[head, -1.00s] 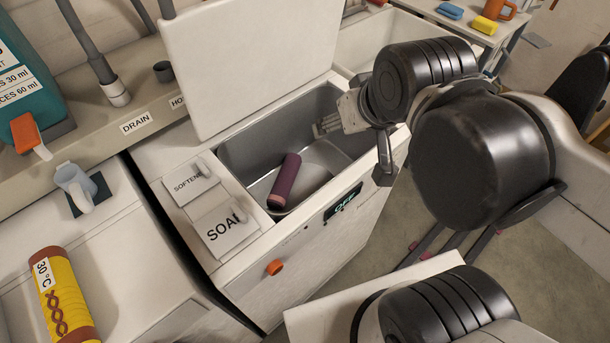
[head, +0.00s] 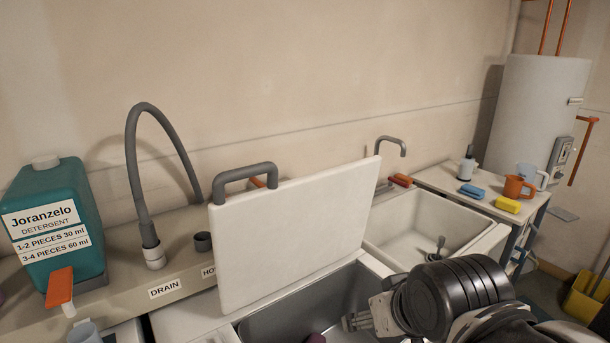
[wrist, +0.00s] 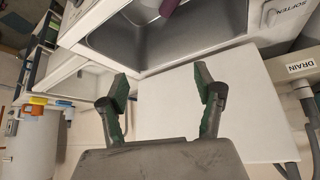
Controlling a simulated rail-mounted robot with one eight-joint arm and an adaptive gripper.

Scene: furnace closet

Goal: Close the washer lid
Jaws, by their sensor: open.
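The washer lid (head: 295,235) is a white panel standing upright, with a grey handle (head: 245,172) on its top edge. The washer tub (head: 290,318) below it is open, and a dark purple roll (head: 315,339) lies inside, mostly cut off in the head view. My gripper (head: 352,322) is over the right side of the tub, in front of the lid. In the wrist view my gripper (wrist: 162,88) has its green-padded fingers apart and empty, with the lid (wrist: 225,110) behind them. Whether it touches the lid cannot be told.
A teal detergent bottle (head: 62,220) and a grey drain hose (head: 135,180) stand left of the lid. A white sink (head: 425,225) is to the right. Beyond it a table holds orange (head: 519,188) and blue mugs and sponges. A white tank (head: 540,115) stands at far right.

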